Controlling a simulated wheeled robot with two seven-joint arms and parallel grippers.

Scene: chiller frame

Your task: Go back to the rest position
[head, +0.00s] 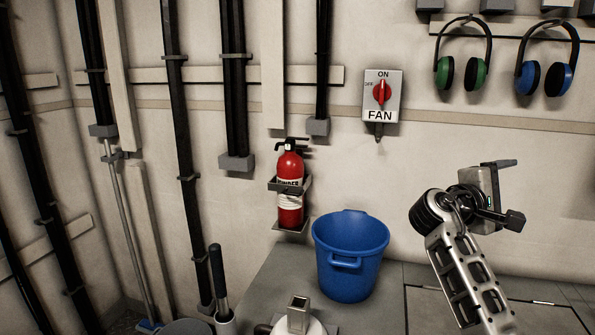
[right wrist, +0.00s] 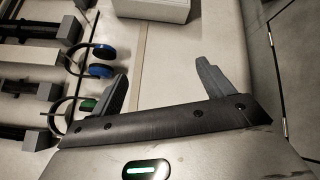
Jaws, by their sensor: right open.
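My right gripper (head: 510,192) is raised at the right of the head view, in front of the pale wall. In the right wrist view its two grey fingers (right wrist: 162,82) stand wide apart with nothing between them. The fan switch (head: 381,115) is a light grey box on the wall, left of and above the gripper and apart from it. Its red knob (head: 381,92) stands about upright below the ON mark. My left gripper is in neither view.
A blue bucket (head: 348,265) stands on the grey ledge (head: 270,285). A red fire extinguisher (head: 289,200) hangs behind it. Green ear muffs (head: 478,75) and blue ear muffs (head: 529,77) hang at upper right. Black pipes (head: 178,110) line the left wall. Space around the right gripper looks clear.

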